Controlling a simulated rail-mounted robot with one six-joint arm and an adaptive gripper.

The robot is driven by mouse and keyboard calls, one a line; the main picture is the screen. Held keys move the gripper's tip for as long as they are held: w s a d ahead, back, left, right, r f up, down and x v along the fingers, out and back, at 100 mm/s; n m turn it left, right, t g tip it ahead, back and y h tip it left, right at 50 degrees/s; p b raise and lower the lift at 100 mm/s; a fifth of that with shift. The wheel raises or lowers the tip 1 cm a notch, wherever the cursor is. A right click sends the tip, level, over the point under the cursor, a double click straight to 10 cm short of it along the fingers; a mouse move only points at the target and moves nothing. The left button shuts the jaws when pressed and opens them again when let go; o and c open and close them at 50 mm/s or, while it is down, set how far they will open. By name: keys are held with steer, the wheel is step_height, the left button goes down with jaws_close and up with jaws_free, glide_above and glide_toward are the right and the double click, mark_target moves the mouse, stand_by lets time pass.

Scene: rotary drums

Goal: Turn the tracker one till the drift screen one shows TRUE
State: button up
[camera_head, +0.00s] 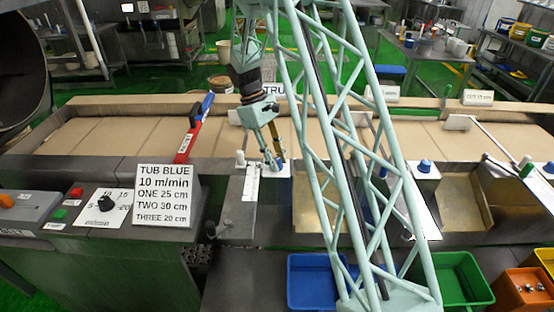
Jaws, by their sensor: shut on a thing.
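My gripper (276,159) points down at a small knob on a pale plate (284,171) at the near edge of the belt. Its fingers are shut on this knob, which looks like tracker one; they hide most of it. A white screen (271,89) behind the belt shows the letters TRU. My arm's lattice covers the right part of it, so the end of the word is hidden. It is likely drift screen one.
A sign (165,193) reads TUB BLUE, 10 m/min, with three lengths. A red-and-blue tool (195,127) stands behind it. Blue (311,282) and green (460,276) bins sit in front.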

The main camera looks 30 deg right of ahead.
steer(key=shift+m+y, duration=0.4)
steer(key=shift+m, duration=0.8)
steer(key=o, duration=0.9)
steer(key=shift+v, duration=6)
